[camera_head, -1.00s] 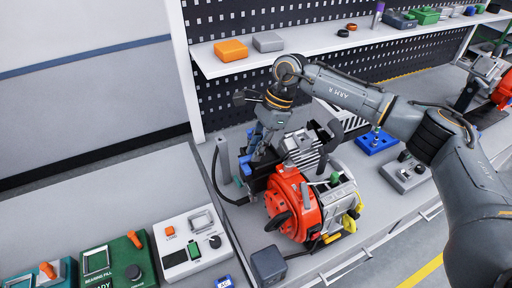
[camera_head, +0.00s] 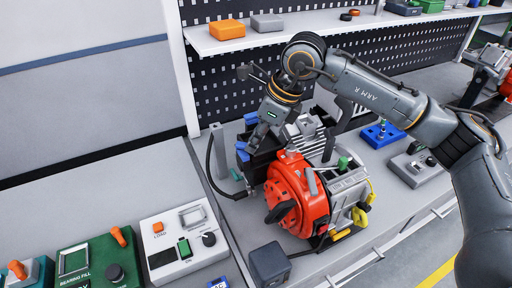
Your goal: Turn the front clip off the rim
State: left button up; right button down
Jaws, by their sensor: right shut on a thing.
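A red-housed machine (camera_head: 290,195) stands on the grey bench. A black open-topped box (camera_head: 258,162) with blue clips at its edge sits behind it. One blue clip (camera_head: 242,151) is on the box's near left edge, and another blue clip (camera_head: 251,118) is farther back. My right gripper (camera_head: 257,138) reaches down over the box from the upper right, tilted. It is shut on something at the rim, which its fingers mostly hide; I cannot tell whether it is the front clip. My left gripper is not in view.
A grey post (camera_head: 217,150) with a black cable stands left of the box. A perforated black panel and a white shelf (camera_head: 300,38) rise behind. A dark grey block (camera_head: 269,264) is in front. A blue fixture (camera_head: 382,134) and a grey control box (camera_head: 414,169) lie right.

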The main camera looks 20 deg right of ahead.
jog(key=m+b, duration=0.2)
jog(key=b, duration=0.1)
jog(key=s+a+m+t+h+b, duration=0.1)
jog(key=m+b, duration=0.2)
jog(key=shift+s+a+f+t+h, duration=0.1)
jog(key=shift+a+f+t+h, duration=0.1)
jog(key=shift+t+h, duration=0.1)
jog(key=m+b, duration=0.1)
jog(key=m+h+b, duration=0.1)
jog(key=m, duration=0.1)
jog(key=shift+s+a+r, duration=0.1)
jog(key=shift+s+a, duration=0.1)
jog(key=shift+a, duration=0.2)
jog(key=shift+a+r+m+t+h+b, duration=0.15)
jog(key=shift+m+t+h+b, duration=0.15)
jog(key=shift+m+b, duration=0.5)
jog(key=c, duration=1.3)
grip_release()
